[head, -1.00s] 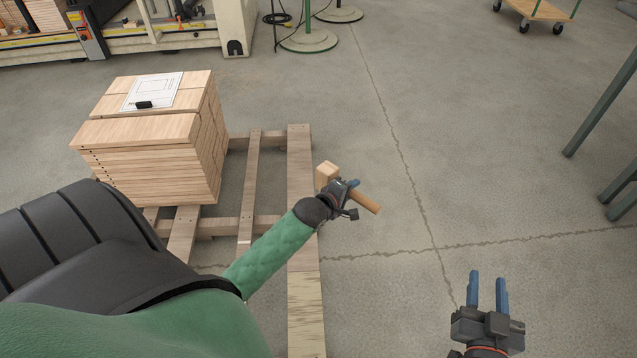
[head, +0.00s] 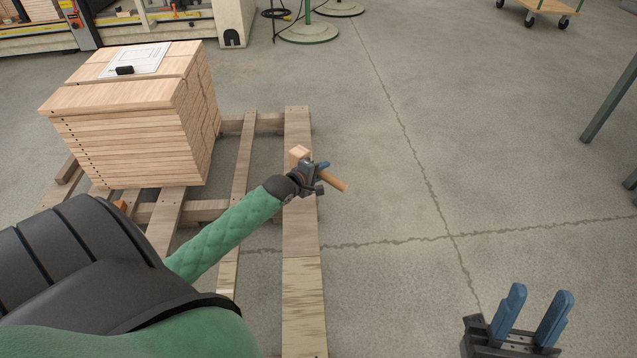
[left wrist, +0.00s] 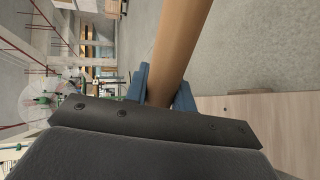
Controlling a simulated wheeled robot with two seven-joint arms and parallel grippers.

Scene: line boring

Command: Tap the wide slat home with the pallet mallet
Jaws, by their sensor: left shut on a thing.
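The pallet mallet has a pale wooden block head (head: 299,153) and a round wooden handle (head: 334,181). My left gripper (head: 318,172) is shut on the handle, which also shows between the blue fingers in the left wrist view (left wrist: 178,50). The mallet head is over the wide slat (head: 298,230), the broad board along the pallet's right side. I cannot tell whether the head touches the slat. The slat also seems to show in the left wrist view (left wrist: 270,115). My right gripper (head: 535,305) is open and empty above the floor at the lower right.
A stack of boards (head: 125,130) stands on the pallet's left part, with a paper sheet (head: 135,60) and a small black object (head: 124,70) on top. A narrower slat (head: 241,165) lies left of the wide one.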

